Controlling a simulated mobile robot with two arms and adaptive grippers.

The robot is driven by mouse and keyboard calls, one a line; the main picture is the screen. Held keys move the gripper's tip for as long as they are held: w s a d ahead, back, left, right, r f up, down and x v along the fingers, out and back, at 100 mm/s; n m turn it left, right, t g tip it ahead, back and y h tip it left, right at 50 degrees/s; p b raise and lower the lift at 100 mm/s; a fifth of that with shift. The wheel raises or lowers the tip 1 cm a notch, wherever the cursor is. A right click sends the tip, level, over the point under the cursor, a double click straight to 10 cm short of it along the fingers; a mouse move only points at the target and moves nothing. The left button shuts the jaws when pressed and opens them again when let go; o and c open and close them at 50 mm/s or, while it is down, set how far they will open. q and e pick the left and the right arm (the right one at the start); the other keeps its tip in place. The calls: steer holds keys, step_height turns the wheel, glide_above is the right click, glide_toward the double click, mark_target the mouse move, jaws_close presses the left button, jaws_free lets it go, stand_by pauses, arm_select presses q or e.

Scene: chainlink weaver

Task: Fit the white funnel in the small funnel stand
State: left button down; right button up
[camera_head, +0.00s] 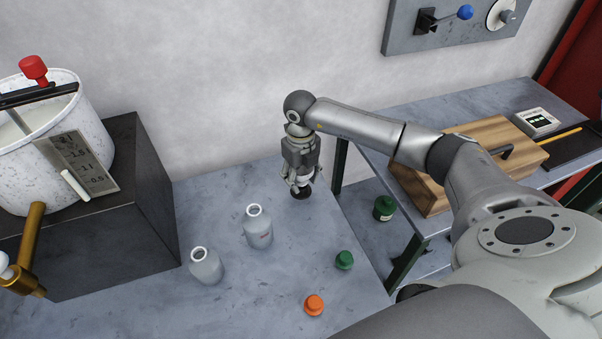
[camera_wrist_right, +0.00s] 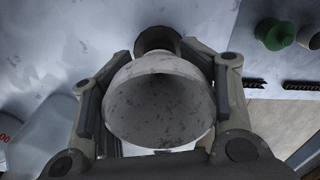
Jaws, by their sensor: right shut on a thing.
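The white funnel (camera_wrist_right: 160,100), speckled with grey, fills the middle of the right wrist view with its wide mouth towards the camera. My right gripper (camera_wrist_right: 158,95) is shut on it, one finger on each side. In the head view my right gripper (camera_head: 303,184) points down over the table, with the funnel mostly hidden between its fingers. A dark round piece (camera_head: 301,193), which looks like the small funnel stand, is right under the gripper. It also shows beyond the funnel in the wrist view (camera_wrist_right: 157,37). Whether the funnel's spout is inside it is hidden. My left gripper is not in view.
Two grey-white bottles (camera_head: 257,228) (camera_head: 207,266) stand open to the left. A green cap (camera_head: 344,260) and an orange cap (camera_head: 314,305) lie nearer. A dark block (camera_head: 150,190) bears a white bucket (camera_head: 95,120). A second table with a wooden box (camera_head: 430,195) is right.

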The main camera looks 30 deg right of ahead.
steer(key=shift+f, duration=0.25)
steer(key=o, duration=1.3)
steer(key=shift+c, duration=0.2)
step_height(320, 180, up, 12)
steer(key=shift+r, duration=0.1)
